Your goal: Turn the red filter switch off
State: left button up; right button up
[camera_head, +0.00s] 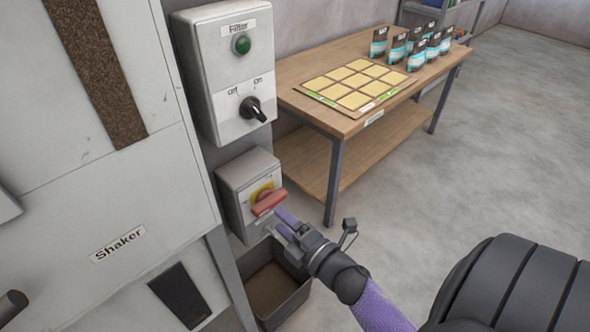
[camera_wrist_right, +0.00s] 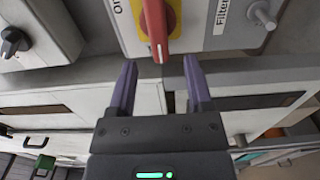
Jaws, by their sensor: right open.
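The red filter switch (camera_head: 268,203) is a red handle on a yellow plate, on the front of a small grey box (camera_head: 233,204). In the head view the handle lies roughly crosswise, slightly tilted. It also shows in the right wrist view (camera_wrist_right: 155,28), with "On" lettering and a "Filter" label on the box near it. My right gripper (camera_head: 281,222) is open just below the handle, purple fingers pointing at it. In the right wrist view the gripper (camera_wrist_right: 158,82) has its fingers spread either side of the handle's line, with nothing between the tips. My left gripper is not in view.
Above is a grey Filter box (camera_head: 226,70) with a green lamp (camera_head: 241,44) and a black Off/On knob (camera_head: 254,109). An open grey bin (camera_head: 290,294) stands below. The Shaker cabinet (camera_head: 100,200) is at left. A wooden table (camera_head: 300,70) with cards and bags stands behind.

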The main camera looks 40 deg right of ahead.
jog(key=shift+s+d, duration=0.2)
jog(key=shift+s, duration=2.15)
